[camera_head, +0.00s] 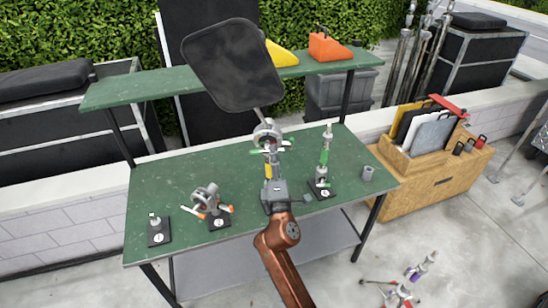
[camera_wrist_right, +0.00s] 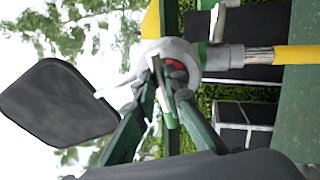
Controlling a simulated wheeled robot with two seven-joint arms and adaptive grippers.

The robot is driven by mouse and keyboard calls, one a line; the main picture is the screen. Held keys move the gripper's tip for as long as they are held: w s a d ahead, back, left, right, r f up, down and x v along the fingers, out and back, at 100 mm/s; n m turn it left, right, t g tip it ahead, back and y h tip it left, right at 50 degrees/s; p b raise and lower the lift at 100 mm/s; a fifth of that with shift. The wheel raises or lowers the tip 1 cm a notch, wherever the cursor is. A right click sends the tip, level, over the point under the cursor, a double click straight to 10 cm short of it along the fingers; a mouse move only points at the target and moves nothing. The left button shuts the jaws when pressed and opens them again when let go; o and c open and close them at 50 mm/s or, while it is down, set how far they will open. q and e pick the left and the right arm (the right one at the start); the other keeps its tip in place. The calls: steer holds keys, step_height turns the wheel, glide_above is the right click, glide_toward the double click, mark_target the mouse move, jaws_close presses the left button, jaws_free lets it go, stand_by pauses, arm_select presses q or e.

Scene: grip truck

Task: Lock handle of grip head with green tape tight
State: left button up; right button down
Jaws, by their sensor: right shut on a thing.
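The grey round grip head (camera_head: 266,135) stands on a stand with yellow tape (camera_head: 268,170) at the middle of the green table (camera_head: 170,172). A black flag (camera_head: 233,62) is held above it. My right gripper (camera_head: 271,155) reaches up to the head from the front. In the right wrist view, its two fingers (camera_wrist_right: 166,95) are shut on the green-and-white handle (camera_wrist_right: 168,115) beside the grey head (camera_wrist_right: 185,58). The fingertips partly hide the handle. How tight the handle is cannot be seen. My left gripper is not in view.
A second grip head (camera_head: 206,194) with orange-tipped handles sits on a black base to the left. A small base (camera_head: 158,232) is at the left front. A shelf (camera_head: 130,88) runs behind.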

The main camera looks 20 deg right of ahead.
steer(key=shift+w+d+f, duration=0.1)
steer(key=shift+d+f, duration=0.15)
steer(key=shift+f, duration=0.05)
steer(key=c, duration=2)
jaws_free()
steer(key=shift+w+d, duration=0.1)
steer(key=shift+w, duration=0.05)
steer(key=shift+c, duration=0.2)
steer(key=shift+o, duration=0.8)
steer(key=shift+r, duration=0.15)
steer(key=v, duration=0.7)
steer(key=shift+s+a, duration=0.2)
steer(key=shift+s, duration=0.15)
